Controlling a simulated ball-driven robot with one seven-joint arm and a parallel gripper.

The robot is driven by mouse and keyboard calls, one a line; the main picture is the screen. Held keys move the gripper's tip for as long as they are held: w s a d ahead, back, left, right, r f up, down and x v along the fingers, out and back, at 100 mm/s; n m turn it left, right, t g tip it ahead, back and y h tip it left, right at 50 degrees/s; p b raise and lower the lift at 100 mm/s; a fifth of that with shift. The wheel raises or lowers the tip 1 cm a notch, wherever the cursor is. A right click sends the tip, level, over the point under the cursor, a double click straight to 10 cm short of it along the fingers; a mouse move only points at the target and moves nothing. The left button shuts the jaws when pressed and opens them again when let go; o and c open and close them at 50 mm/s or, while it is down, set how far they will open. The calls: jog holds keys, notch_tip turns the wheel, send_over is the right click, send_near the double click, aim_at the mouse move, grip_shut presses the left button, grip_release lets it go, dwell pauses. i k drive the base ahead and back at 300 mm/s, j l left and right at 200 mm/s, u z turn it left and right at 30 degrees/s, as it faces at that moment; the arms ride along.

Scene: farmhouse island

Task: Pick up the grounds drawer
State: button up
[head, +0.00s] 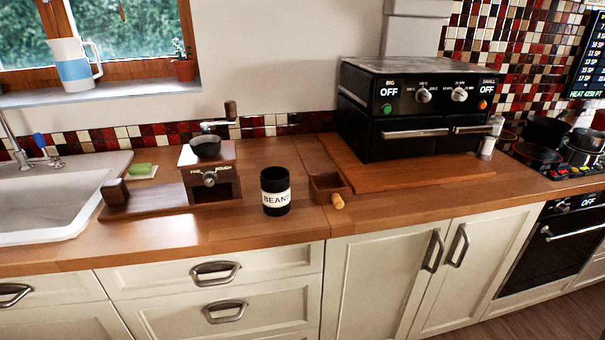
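The grounds drawer (327,182) is a small open wooden box with a light round knob (338,201). It sits on the wooden counter in the head view, just right of the middle, with its knob toward the front edge. The coffee grinder (209,172) stands to its left on a wooden board, marked FINE and ROUGH, with a dark opening low in its front. A black canister labelled BEANS (275,191) stands between the grinder and the drawer. My gripper is not in view.
A black double oven (415,110) stands on a wooden board behind and right of the drawer. The sink (60,195) is at far left, with a green sponge (141,169) beside it. Pans (537,156) sit on the stove at right. The counter in front of the drawer is clear.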

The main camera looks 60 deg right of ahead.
aim_at(330, 187)
jog(key=z, duration=1.05)
jog(key=j, duration=0.1)
